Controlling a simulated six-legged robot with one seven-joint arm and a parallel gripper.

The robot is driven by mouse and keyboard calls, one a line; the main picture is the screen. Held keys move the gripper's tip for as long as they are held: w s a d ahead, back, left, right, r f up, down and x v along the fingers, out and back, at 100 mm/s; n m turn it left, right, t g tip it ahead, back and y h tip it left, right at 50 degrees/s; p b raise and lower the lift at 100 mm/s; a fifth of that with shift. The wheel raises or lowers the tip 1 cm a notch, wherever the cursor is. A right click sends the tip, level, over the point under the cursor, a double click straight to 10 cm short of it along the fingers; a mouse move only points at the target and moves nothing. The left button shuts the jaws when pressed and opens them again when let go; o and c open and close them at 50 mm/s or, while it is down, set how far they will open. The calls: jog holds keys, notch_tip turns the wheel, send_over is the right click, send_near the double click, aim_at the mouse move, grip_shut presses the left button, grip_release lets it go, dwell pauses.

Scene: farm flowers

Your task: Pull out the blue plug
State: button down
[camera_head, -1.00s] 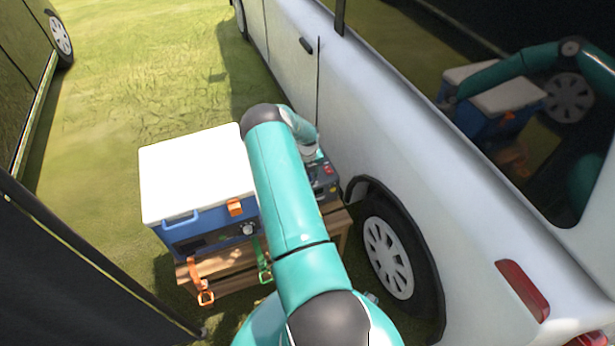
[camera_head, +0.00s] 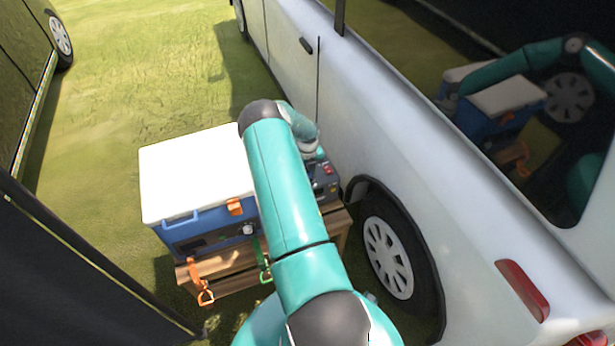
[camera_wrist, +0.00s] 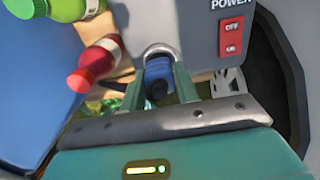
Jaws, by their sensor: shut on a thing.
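The blue plug (camera_wrist: 158,73) shows in the wrist view, in front of a grey round socket (camera_wrist: 160,48) low on the face of a grey power box (camera_wrist: 190,25). My gripper (camera_wrist: 160,82) has its two teal fingers on either side of the plug and is shut on it. I cannot tell how deep the plug sits in the socket. In the head view my teal arm reaches over the power box (camera_head: 327,187) and hides the plug and my gripper.
A red OFF/ON switch (camera_wrist: 231,37) is right of the socket. Red (camera_wrist: 95,64) and green (camera_wrist: 60,8) bottle-like things are at the left. A blue cooler (camera_head: 195,180) with a white lid stands on a wooden crate (camera_head: 225,262). A white vehicle (camera_head: 400,130) stands close on the right.

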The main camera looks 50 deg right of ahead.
jog(key=shift+r, duration=2.25)
